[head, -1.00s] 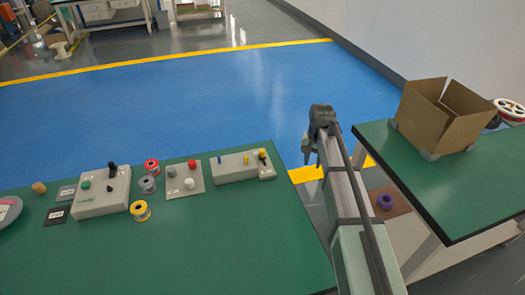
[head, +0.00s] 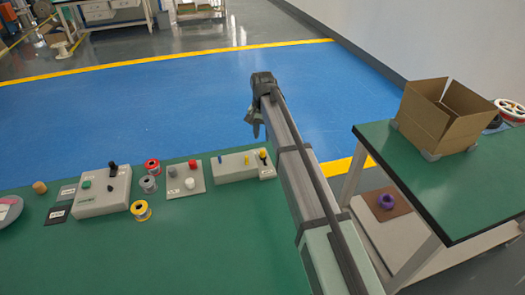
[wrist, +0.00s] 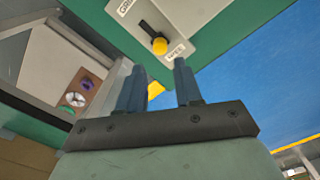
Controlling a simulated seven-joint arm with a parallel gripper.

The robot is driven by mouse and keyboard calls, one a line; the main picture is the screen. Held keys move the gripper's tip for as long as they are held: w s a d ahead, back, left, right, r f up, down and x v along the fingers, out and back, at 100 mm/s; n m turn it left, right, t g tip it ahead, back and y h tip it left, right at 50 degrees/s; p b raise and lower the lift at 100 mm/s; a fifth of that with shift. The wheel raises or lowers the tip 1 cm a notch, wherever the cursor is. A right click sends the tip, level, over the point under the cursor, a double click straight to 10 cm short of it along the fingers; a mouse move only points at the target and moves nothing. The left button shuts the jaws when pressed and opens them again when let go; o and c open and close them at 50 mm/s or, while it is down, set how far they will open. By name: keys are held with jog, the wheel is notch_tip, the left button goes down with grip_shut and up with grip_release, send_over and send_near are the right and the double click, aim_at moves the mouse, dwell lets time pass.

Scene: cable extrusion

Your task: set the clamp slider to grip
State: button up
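The clamp slider is a yellow knob (wrist: 159,45) on a dark slot at the right end of a grey box; it also shows in the head view (head: 262,153). The knob sits at the slot end beside a label (wrist: 176,51) that I cannot read surely. A label that seems to read GRIP (wrist: 125,7) is at the other end. My gripper (wrist: 159,76) is open and empty, with the knob beyond its fingertips and apart from them. In the head view my gripper (head: 255,128) hangs past the table's far edge, beyond the grey box (head: 235,166).
The green table (head: 190,245) also holds spools, a button plate (head: 183,181) and a larger control box (head: 98,193) to the left. A second table (head: 455,205) with an open cardboard box (head: 436,115) stands right. Blue floor lies behind.

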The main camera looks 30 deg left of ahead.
aim_at(263, 152)
notch_tip(263, 152, down, 9)
jog(key=shift+r, duration=0.2)
jog(key=shift+c, duration=0.2)
grip_shut()
jog(key=shift+d, duration=0.1)
dwell(0.4)
